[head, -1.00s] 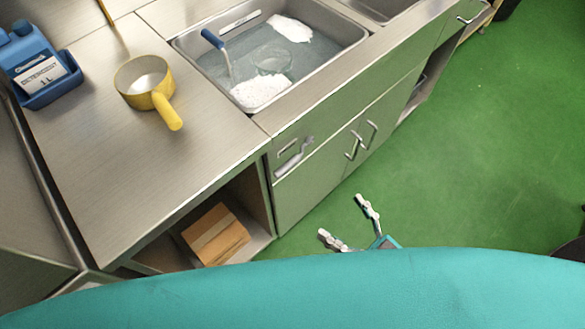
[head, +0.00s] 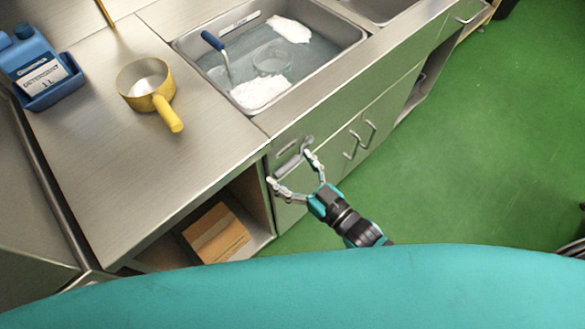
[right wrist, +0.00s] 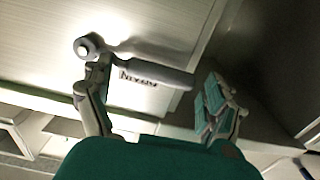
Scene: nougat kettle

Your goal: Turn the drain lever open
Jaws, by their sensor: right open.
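The drain lever (head: 293,160) is a grey handle on the steel cabinet front below the sink, slanting down to the left from its upper-right end. In the right wrist view the lever (right wrist: 155,74) has a round pivot at its left end, with a dark-lettered label beside it. My right gripper (head: 289,167) is open at the lever, with one finger near each end of it. In the right wrist view its fingers (right wrist: 155,80) stand apart on either side of the handle; I cannot tell whether they touch it. My left gripper is not in view.
Above is a sink (head: 205,75) with water, white lumps, a clear round dish and a blue-handled tool. A yellow pan (head: 160,97) and a blue detergent container (head: 35,62) stand on the counter. A cardboard box (head: 216,233) sits in the open shelf.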

